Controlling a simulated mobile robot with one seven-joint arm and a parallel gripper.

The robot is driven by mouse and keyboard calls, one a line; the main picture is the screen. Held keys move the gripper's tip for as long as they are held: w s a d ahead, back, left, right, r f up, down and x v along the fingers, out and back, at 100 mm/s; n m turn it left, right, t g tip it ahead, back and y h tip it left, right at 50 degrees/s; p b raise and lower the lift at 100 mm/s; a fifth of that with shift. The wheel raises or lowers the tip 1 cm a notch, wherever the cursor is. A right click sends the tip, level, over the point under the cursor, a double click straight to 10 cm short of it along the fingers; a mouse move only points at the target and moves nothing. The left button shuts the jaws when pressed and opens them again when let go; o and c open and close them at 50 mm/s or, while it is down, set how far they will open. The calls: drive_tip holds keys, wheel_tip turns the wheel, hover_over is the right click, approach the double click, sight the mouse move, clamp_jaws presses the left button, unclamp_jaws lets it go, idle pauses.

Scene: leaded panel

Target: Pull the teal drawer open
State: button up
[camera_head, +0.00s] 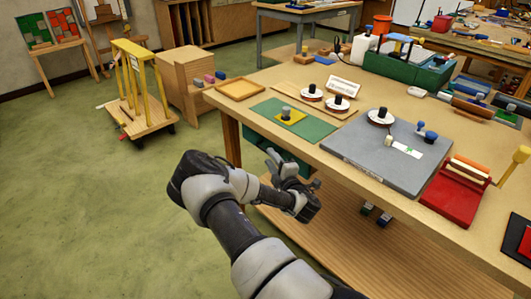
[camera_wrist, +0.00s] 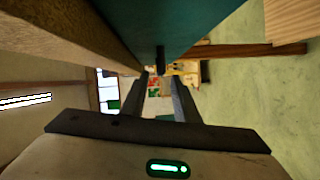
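The teal drawer (camera_head: 256,141) sits under the near left part of the wooden workbench (camera_head: 345,125), partly hidden behind my gripper in the head view. In the wrist view the teal drawer face (camera_wrist: 190,22) fills the top middle. A short dark handle (camera_wrist: 160,58) stands out from it. My gripper (camera_head: 276,162) is at the drawer front, below the bench top. In the wrist view its two fingers (camera_wrist: 160,82) are apart, with the handle's end near the gap between the tips. I cannot tell whether the handle is between them or touching. The drawer looks shut.
The bench top holds a green mat (camera_head: 310,128), a grey board (camera_head: 362,158) and a red tray (camera_head: 452,196). A wooden lower shelf (camera_head: 335,235) lies beneath. A yellow-posted cart (camera_head: 145,118) stands at left; the green floor (camera_head: 90,210) is clear between.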

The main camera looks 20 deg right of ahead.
drive_tip(key=w, duration=0.6)
drive_tip(key=shift+d+f, duration=0.1)
drive_tip(key=shift+f, duration=0.15)
clamp_jaws()
